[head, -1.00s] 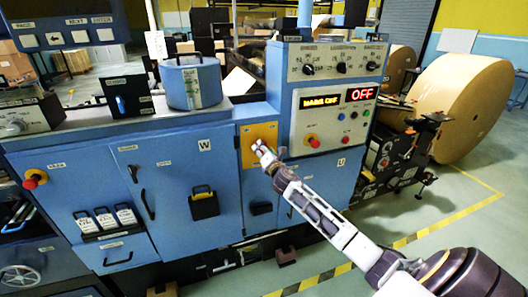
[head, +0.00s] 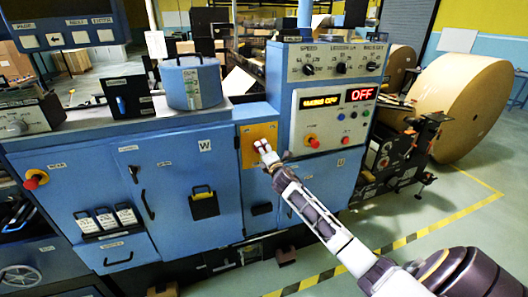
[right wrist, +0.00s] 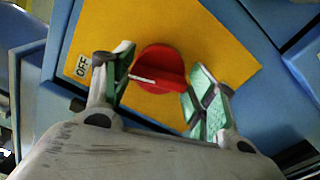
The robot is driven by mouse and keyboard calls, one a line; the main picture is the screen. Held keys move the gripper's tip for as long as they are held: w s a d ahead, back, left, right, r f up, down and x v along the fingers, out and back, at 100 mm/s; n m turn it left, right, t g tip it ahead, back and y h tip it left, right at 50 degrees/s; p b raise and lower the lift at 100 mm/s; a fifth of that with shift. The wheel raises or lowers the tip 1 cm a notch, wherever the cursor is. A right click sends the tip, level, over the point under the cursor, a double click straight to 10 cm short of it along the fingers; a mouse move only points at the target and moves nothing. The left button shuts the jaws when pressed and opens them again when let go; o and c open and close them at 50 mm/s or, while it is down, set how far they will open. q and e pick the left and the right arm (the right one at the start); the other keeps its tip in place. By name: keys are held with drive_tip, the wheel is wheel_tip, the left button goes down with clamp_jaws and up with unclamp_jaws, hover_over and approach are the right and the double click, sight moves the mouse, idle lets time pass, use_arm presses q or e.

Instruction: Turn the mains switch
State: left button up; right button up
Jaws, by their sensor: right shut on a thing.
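The mains switch is a red rotary knob (right wrist: 160,70) on a yellow plate (right wrist: 105,28) in the right wrist view. Its white pointer line aims left, towards a label reading OFF (right wrist: 82,67). My right gripper (right wrist: 158,88) has its green-padded fingers on either side of the knob and is shut on it. In the head view my right gripper (head: 264,147) is in front of the same yellow plate (head: 246,135) on the blue machine, and it hides the knob. My left gripper is not in view.
Above and right of the plate, a control panel (head: 312,122) carries a red display reading OFF (head: 361,94) and a yellow text display (head: 319,101). A red stop button (head: 313,141) is close by. A large kraft roll (head: 462,108) stands at right. Floor in front is open.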

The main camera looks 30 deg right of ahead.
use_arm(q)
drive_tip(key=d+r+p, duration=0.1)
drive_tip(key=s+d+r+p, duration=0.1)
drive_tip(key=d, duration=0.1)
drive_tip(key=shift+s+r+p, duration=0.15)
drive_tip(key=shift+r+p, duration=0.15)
use_arm(e)
drive_tip(key=m, duration=1.2)
drive_tip(key=shift+f+m, duration=0.25)
drive_tip(key=shift+m, duration=0.15)
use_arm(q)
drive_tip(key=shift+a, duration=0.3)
use_arm(e)
drive_tip(key=o, duration=1)
drive_tip(key=shift+s+a, duration=0.1)
drive_tip(key=shift+s, duration=0.1)
